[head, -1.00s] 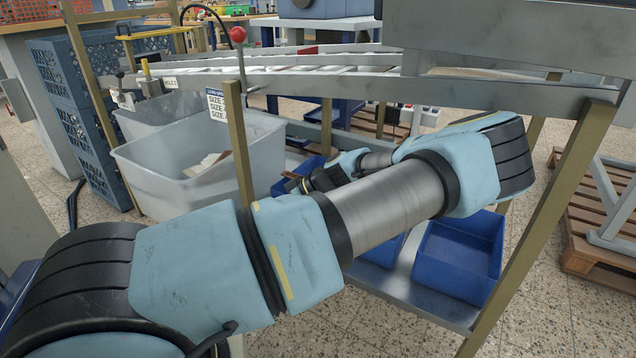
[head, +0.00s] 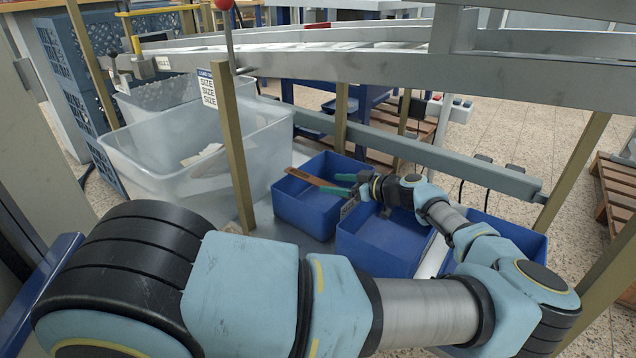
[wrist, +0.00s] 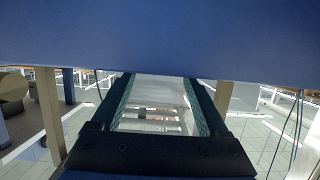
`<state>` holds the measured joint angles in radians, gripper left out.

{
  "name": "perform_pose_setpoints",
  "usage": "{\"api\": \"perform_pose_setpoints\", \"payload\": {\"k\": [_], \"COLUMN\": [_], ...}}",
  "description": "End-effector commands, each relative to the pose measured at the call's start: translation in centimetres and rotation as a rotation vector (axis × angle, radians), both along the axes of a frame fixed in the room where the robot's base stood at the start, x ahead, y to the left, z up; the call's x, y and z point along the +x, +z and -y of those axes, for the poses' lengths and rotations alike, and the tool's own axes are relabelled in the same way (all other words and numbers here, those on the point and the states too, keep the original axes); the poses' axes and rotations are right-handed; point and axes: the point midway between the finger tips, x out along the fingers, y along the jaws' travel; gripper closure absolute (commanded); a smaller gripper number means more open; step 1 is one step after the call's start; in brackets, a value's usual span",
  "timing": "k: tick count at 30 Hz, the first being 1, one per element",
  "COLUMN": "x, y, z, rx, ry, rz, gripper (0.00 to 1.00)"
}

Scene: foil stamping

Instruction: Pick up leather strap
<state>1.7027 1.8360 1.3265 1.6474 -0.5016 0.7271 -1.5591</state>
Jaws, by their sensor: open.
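A brown leather strap (head: 307,178) shows in the head view, slanting over a blue bin (head: 290,207) on the lower shelf. I cannot tell whether it lies on something in the bin or leans on its rim. My gripper (head: 334,183) is at the bin's right side, its green fingers pointing left at the strap's right end. The fingers are apart. In the wrist view my gripper (wrist: 158,85) is open, with no strap visible between its fingers. A blue surface fills the top of that view.
More blue bins (head: 375,248) stand to the right, under my forearm. A large translucent tub (head: 190,170) is at left. A tan post (head: 232,150) stands in front of the shelf, and a grey rail (head: 450,160) runs behind the bins. A metal frame (head: 340,65) crosses above.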

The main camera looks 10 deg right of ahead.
Motion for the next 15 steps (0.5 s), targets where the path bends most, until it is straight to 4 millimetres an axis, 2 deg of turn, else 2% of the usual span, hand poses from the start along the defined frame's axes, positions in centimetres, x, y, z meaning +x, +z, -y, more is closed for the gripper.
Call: {"api": "perform_pose_setpoints", "payload": {"k": [5,12,15], "x": [0.9,3.3,3.7], "y": [-0.5,-1.5,-1.7], "z": [-1.0,-3.3,-3.6], "rx": [0.001,0.001,0.001], "ry": [0.002,0.001,0.000], "rz": [0.000,0.001,-0.001], "gripper": [0.22,0.22,0.22]}}
